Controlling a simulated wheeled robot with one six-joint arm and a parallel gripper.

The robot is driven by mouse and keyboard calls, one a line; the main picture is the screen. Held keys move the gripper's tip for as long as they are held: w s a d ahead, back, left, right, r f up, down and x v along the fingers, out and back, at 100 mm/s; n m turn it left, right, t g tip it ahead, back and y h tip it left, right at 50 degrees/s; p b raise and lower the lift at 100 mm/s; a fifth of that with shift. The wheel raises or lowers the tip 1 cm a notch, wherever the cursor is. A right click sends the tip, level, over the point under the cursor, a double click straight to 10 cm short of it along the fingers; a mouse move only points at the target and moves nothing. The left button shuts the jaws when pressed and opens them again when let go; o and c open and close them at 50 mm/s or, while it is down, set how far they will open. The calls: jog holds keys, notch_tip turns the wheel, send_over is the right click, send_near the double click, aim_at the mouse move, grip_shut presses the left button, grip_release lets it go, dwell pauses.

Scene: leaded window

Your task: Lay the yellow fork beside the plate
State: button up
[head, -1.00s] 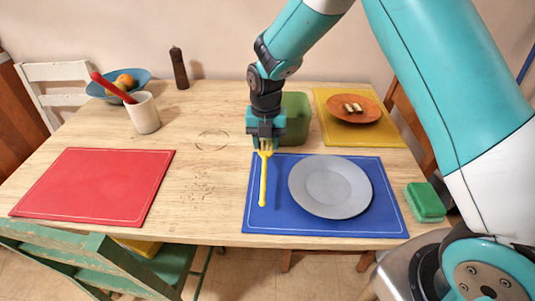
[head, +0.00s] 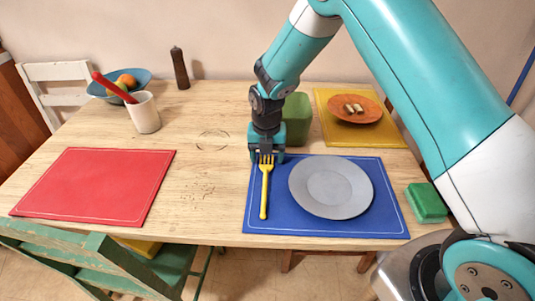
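The yellow fork (head: 264,195) is over the left part of the blue placemat (head: 310,228), left of the grey plate (head: 330,187). Its tines point to the back of the table and its handle to the front. A narrow strip of blue shows between fork and plate. My gripper (head: 267,158) is at the tine end, shut on the fork as far as I can see. The fingertips are partly hidden behind the tines. The fork is on the mat or very close above it; I cannot tell which.
A green block-like container (head: 297,118) stands close behind my gripper. A green sponge (head: 427,203) lies right of the blue mat. An orange plate (head: 354,107) sits on a yellow mat at the back right. The table between the red mat (head: 95,187) and blue mat is clear.

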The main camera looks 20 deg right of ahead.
notch_tip(320, 180, up, 12)
notch_tip(320, 180, up, 5)
jog(key=m, duration=0.5)
send_over(268, 171)
jog(key=s+a+r+m+y, duration=0.1)
jog(key=s+r+m+y, duration=0.1)
jog(key=s+m, duration=0.7)
jog(key=s+a+r+m+y, duration=0.1)
jog(key=s+r+m, duration=0.4)
jog(key=s+m, duration=0.5)
jog(key=s+y, duration=0.1)
jog(key=s, duration=0.4)
jog(key=shift+a+r, duration=0.2)
jog(key=shift+a, duration=0.2)
